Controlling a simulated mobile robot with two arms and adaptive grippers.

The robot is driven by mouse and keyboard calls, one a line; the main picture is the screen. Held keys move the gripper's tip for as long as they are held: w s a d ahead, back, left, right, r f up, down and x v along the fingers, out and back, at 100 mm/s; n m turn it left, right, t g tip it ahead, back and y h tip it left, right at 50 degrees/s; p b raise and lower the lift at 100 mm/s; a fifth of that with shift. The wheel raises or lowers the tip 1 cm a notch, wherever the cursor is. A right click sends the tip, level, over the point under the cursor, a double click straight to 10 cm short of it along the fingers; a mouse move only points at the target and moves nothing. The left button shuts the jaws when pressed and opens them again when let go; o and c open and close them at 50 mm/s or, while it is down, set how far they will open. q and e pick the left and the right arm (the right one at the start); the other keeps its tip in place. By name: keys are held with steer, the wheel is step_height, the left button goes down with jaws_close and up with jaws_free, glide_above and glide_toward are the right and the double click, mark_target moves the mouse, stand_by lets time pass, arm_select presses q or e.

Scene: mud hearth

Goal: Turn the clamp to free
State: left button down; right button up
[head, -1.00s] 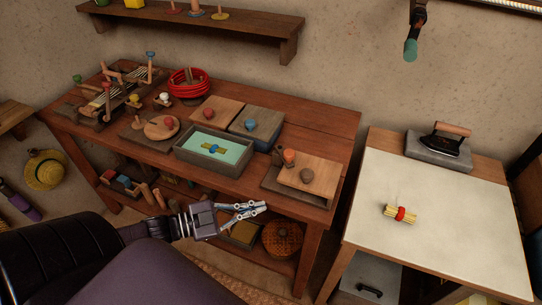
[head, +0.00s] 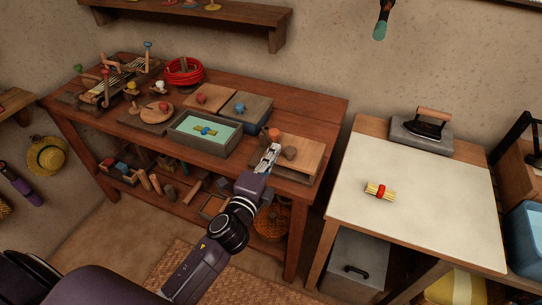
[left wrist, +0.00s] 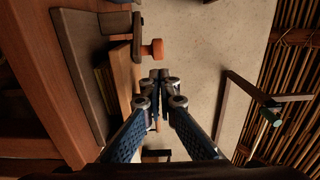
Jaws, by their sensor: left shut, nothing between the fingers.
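At the right end of the wooden bench (head: 318,104) lies a wooden board in a frame (head: 303,154). Whether the clamp is turned cannot be told. My right gripper is out of view.
A white-topped table (head: 420,195) to the right holds a tied yellow bundle (head: 380,191) and an iron (head: 429,125). A shelf (head: 190,19) hangs above the bench.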

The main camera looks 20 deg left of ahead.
mark_target(270, 132)
arm_select(q)
steer(key=w, duration=0.4)
steer(key=shift+w+d+r, duration=0.1)
steer(key=shift+w+d, duration=0.1)
steer(key=shift+w, duration=0.7)
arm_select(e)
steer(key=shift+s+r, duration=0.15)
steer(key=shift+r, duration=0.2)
arm_select(q)
steer(key=shift+s+a+h+p, duration=0.15)
steer(key=shift+h+p, duration=0.15)
steer(key=shift+p, duration=0.15)
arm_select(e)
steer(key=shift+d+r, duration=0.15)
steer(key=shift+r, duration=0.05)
